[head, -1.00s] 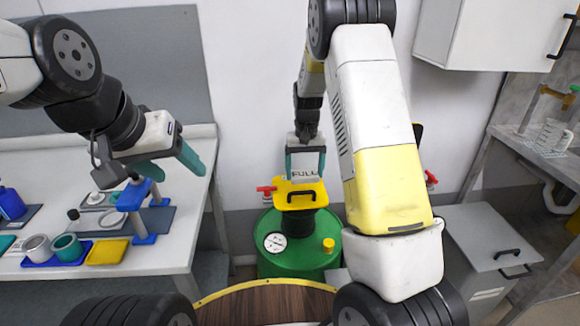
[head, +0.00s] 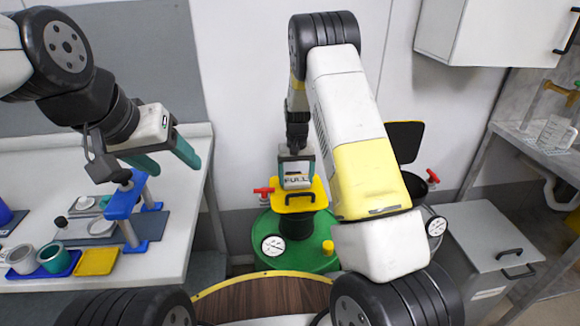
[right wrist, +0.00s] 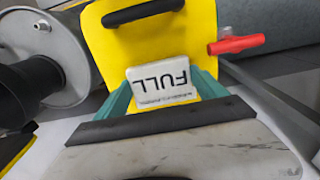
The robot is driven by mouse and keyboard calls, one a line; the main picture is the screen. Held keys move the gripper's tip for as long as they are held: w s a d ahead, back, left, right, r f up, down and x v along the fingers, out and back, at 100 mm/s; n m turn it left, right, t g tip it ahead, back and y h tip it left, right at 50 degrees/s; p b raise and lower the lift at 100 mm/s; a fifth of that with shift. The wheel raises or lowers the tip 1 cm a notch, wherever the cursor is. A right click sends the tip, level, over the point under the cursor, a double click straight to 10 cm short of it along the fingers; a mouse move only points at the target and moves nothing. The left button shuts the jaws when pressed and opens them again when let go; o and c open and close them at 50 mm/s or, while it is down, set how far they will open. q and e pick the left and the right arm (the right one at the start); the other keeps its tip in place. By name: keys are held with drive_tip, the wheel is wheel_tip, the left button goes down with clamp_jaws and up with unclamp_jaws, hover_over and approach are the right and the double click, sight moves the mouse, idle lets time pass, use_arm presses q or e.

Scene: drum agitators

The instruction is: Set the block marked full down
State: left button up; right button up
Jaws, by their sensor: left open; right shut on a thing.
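The block marked FULL (head: 296,180) is a small pale block with dark lettering. My right gripper (head: 296,172) is shut on it, above the yellow lid (head: 291,204) on top of the green drum (head: 285,250). In the right wrist view the FULL block (right wrist: 162,82) sits between the teal fingers, in front of the yellow lid (right wrist: 150,48). I cannot tell whether the block touches the lid. My left gripper (head: 167,158) is open and empty above the white bench.
The white bench (head: 185,225) at left holds a blue stand (head: 124,200), cups and a yellow tray (head: 97,262). A second drum with a black lid (head: 405,138) raised stands behind my right arm.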

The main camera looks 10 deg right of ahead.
sight(296, 180)
drive_tip(key=shift+f, duration=0.25)
drive_tip(key=o, duration=1.3)
drive_tip(key=s+d+r+t+y, duration=0.1)
drive_tip(key=s+r, duration=0.2)
drive_tip(key=r, duration=0.7)
drive_tip(key=s+r, duration=0.2)
drive_tip(key=r, duration=0.9)
drive_tip(key=s+r+t+y, duration=0.1)
drive_tip(key=s+r+t, duration=0.1)
drive_tip(key=s+r, duration=0.7)
drive_tip(key=s+r+t, duration=0.1)
drive_tip(key=s+t, duration=0.2)
drive_tip(key=s, duration=1.6)
drive_tip(key=shift+d+n, duration=0.3)
drive_tip(key=shift+d, duration=0.05)
drive_tip(key=shift+r, duration=0.15)
